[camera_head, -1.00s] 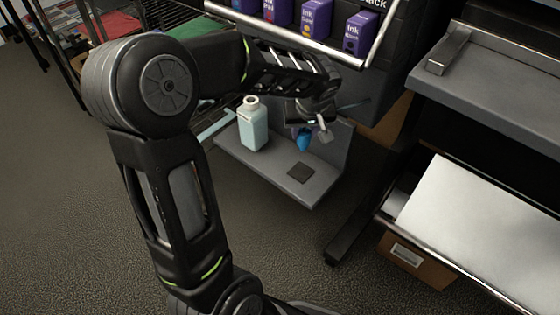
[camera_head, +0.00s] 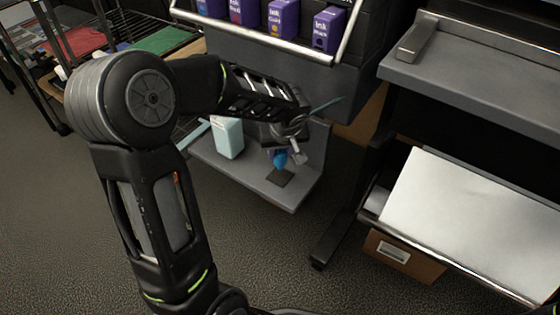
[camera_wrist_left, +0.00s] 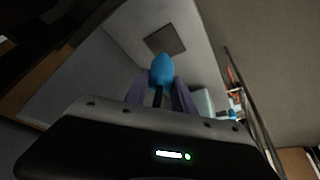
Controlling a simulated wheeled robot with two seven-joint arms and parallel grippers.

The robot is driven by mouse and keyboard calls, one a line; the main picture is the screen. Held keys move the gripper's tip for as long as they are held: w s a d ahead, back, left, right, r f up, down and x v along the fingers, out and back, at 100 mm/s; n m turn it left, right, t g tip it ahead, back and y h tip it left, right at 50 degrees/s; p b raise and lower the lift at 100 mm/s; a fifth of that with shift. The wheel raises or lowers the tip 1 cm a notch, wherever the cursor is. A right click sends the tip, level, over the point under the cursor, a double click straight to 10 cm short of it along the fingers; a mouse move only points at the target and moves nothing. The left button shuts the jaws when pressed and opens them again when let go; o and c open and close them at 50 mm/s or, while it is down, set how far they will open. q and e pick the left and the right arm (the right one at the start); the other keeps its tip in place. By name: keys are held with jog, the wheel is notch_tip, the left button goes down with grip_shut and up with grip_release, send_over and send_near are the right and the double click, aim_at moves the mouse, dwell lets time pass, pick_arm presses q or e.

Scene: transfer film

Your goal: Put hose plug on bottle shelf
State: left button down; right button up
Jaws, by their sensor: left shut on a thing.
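The blue hose plug (camera_head: 280,159) is held in my left gripper (camera_head: 285,149), just above the grey bottle shelf (camera_head: 243,174). A dark square patch (camera_head: 280,178) on the shelf lies right below the plug. In the left wrist view the plug (camera_wrist_left: 162,70) sticks out between the two purple fingers, and the dark patch (camera_wrist_left: 163,40) shows beyond it. The plug looks apart from the shelf, though the gap is small. A pale blue bottle (camera_head: 228,140) stands on the shelf left of the plug; my arm hides its top. My right gripper is not in view.
Purple ink boxes (camera_head: 278,17) sit in a rack with a metal rail above the shelf. A printer tray with white paper (camera_head: 455,215) is at the right. A wire rack with a green sheet (camera_head: 165,40) stands at the back left. The floor in front is clear.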

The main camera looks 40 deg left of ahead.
aim_at(280, 161)
pick_arm(q)
notch_tip(280, 161, down, 4)
jog(key=shift+r+b, duration=0.1)
jog(key=shift+b, duration=0.4)
jog(key=c, duration=1)
grip_release()
jog(key=shift+c, duration=0.2)
